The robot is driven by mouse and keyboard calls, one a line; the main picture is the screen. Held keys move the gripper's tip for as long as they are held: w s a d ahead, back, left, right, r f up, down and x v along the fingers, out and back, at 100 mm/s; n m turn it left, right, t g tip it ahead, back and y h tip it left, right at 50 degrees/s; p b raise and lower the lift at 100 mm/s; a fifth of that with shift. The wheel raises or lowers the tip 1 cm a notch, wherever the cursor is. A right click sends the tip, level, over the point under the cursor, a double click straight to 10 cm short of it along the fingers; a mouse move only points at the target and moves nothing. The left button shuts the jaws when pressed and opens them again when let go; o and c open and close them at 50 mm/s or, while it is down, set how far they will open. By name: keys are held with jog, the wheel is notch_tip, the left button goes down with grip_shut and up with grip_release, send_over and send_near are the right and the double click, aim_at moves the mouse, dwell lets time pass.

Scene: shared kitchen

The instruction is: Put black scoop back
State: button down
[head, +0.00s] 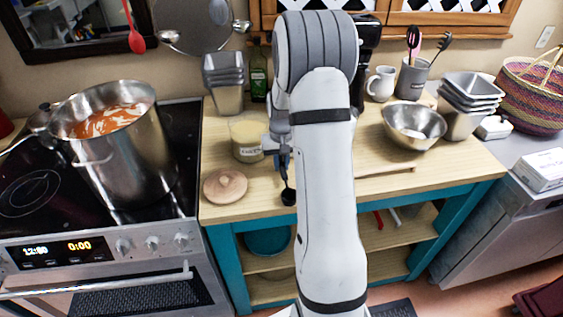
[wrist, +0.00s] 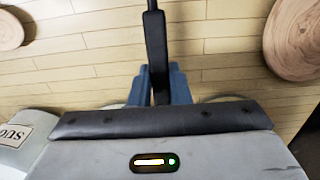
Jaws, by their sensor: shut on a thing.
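The black scoop (head: 288,196) hangs from my gripper (head: 283,160), its small dark bowl low over the wooden counter near the front edge. In the wrist view my gripper (wrist: 160,88) has its blue fingers shut on the black handle of the scoop (wrist: 155,45). A pale labelled canister (head: 247,138) stands just left of my gripper in the head view. A round wooden lid (head: 225,187) lies on the counter left of the scoop. My arm hides part of the counter behind and to the right of the gripper.
A grey crock (head: 411,79) with several utensils stands at the back right. A steel bowl (head: 413,123) and a wooden stick (head: 385,170) lie right of my arm. A large pot (head: 118,140) sits on the stove at left.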

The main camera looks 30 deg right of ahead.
jog(key=shift+f, duration=0.1)
jog(key=c, duration=1.4)
grip_release()
jog(key=shift+o, duration=0.2)
notch_tip(320, 180, up, 12)
jog(key=b, duration=0.1)
jog(key=s+a+r+n+t, duration=0.1)
jog(key=s+a+r+t, duration=0.1)
jog(key=s+a+r, duration=0.6)
jog(key=s+a+f+n, duration=0.1)
jog(key=s+a, duration=0.2)
jog(key=s, duration=0.5)
jog(key=s+a+f+n+t, duration=0.1)
jog(key=s+a, duration=0.3)
jog(key=s, duration=0.4)
jog(key=shift+s+a, duration=0.15)
jog(key=shift+a, duration=0.1)
jog(key=shift+f, duration=0.1)
